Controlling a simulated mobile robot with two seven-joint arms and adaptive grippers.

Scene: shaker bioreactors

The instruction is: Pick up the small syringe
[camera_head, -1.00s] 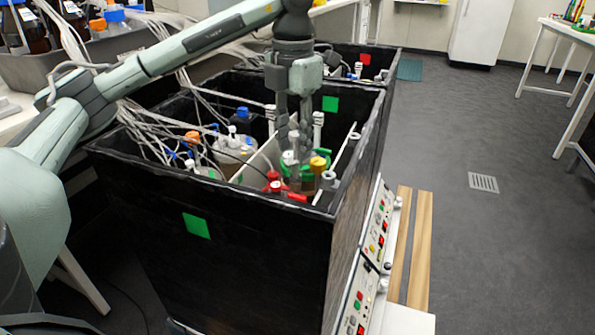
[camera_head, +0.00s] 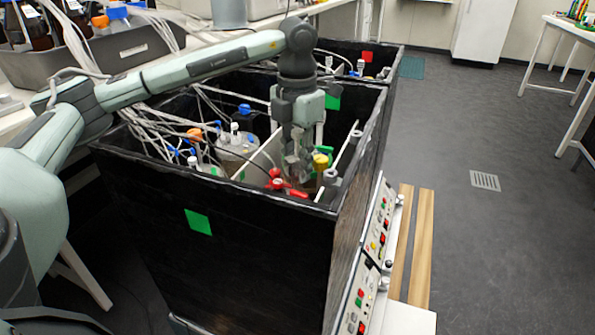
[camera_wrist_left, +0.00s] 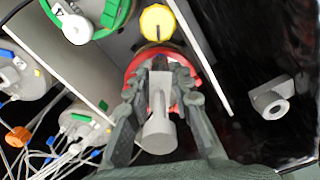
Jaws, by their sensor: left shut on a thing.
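My left gripper (camera_head: 298,174) reaches down into the black shaker box (camera_head: 250,255). In the left wrist view, its fingers (camera_wrist_left: 160,88) are shut on a pale grey cylinder, which I take to be the small syringe (camera_wrist_left: 158,136). The syringe sits between the fingers, above a red-rimmed vessel cap (camera_wrist_left: 133,75). I cannot tell whether it is still seated there. In the head view the syringe is hidden by the fingers. My right gripper is in neither view.
A yellow cap (camera_head: 320,161) stands close beside the fingers, with red clamps (camera_head: 277,182) in front. A white divider (camera_wrist_left: 75,65) and a white rod (camera_wrist_left: 205,60) flank the gripper. Cables and another bottle (camera_head: 235,146) fill the left side.

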